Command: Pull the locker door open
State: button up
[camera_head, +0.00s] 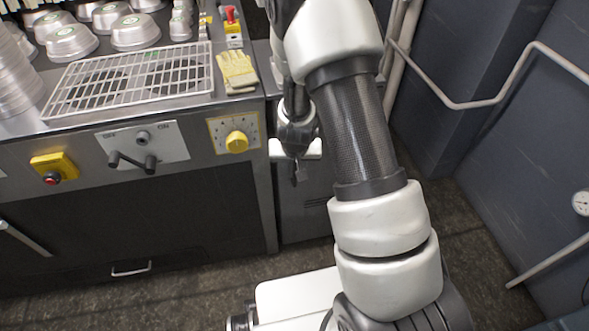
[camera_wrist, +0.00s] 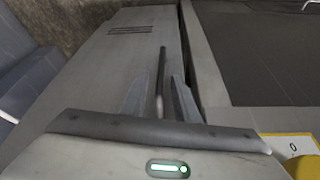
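The locker door (camera_wrist: 112,60) is a flat grey panel with a slotted vent near its far end in the wrist view. In the head view the locker (camera_head: 307,215) stands right of the steel counter, partly hidden by my arm. A dark, slim bar handle (camera_wrist: 162,60) runs along the door. My gripper (camera_wrist: 160,90) is at the handle, one finger on each side of the bar, with gaps showing, so it looks open. In the head view my gripper (camera_head: 297,172) is small and in front of the locker. Whether the fingers touch the handle is not clear. The door looks closed.
The steel counter (camera_head: 85,130) on the left carries a wire rack (camera_head: 130,78), metal pans (camera_head: 135,32) and yellow gloves (camera_head: 237,70). Its front has a yellow knob (camera_head: 237,142). Dark walls with pipes (camera_head: 480,103) stand on the right. Floor (camera_head: 470,220) shows between.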

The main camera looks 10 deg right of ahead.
jog(key=shift+w+f, duration=0.25)
jog(key=shift+f, duration=0.35)
grip_shut()
jog(key=shift+s, duration=0.2)
